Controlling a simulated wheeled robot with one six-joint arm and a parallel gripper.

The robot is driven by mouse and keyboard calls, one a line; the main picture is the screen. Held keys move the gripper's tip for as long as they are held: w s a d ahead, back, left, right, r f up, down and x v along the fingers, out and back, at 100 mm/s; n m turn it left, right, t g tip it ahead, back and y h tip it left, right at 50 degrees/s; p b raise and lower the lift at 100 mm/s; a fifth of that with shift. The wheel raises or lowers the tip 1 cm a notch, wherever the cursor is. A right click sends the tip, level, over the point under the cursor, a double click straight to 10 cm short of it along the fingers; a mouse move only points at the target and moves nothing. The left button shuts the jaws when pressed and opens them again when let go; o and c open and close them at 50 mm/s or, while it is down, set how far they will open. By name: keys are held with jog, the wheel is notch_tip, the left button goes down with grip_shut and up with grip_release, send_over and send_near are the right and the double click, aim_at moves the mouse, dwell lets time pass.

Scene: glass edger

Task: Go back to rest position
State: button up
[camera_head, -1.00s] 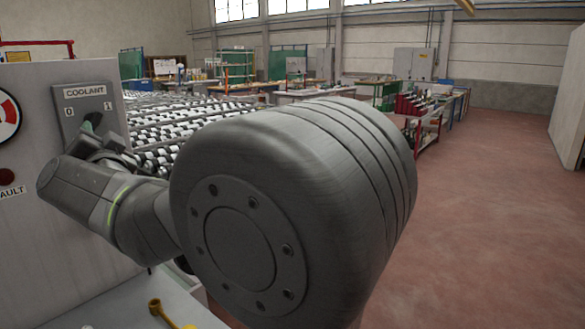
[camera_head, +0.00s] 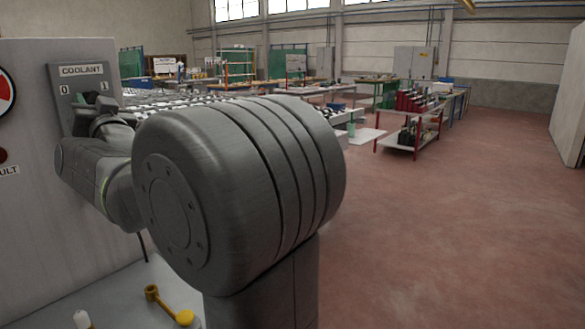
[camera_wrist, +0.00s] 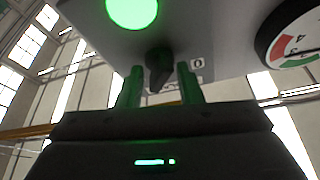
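My gripper (camera_wrist: 157,68) is in front of the coolant switch panel (camera_head: 66,88), which is marked COOLANT, 0 and 1. In the wrist view its two green-lit fingers stand apart, with the dark switch knob (camera_wrist: 158,72) showing between their tips. I cannot tell whether the fingers touch the knob. A round lamp (camera_wrist: 131,8) glows green close by in the wrist view. In the head view my gripper (camera_head: 90,103) is small and partly hidden by my own arm, which fills the middle of the picture.
A gauge (camera_wrist: 290,38) with red and green zones is beside the switch. A white ledge (camera_head: 115,292) below holds a yellow-ended tool (camera_head: 168,303) and a small bottle (camera_head: 82,320). A red-framed cart (camera_head: 410,135) stands behind. The reddish floor (camera_head: 450,230) at right is clear.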

jog(key=shift+w+d+n+g+y, duration=0.1)
jog(key=shift+n+g+y, duration=0.6)
jog(key=shift+n, duration=1.2)
jog(key=shift+n+g+y+p, duration=0.55)
jog(key=shift+n+p, duration=0.2)
jog(key=shift+n, duration=0.45)
jog(key=shift+f, duration=0.1)
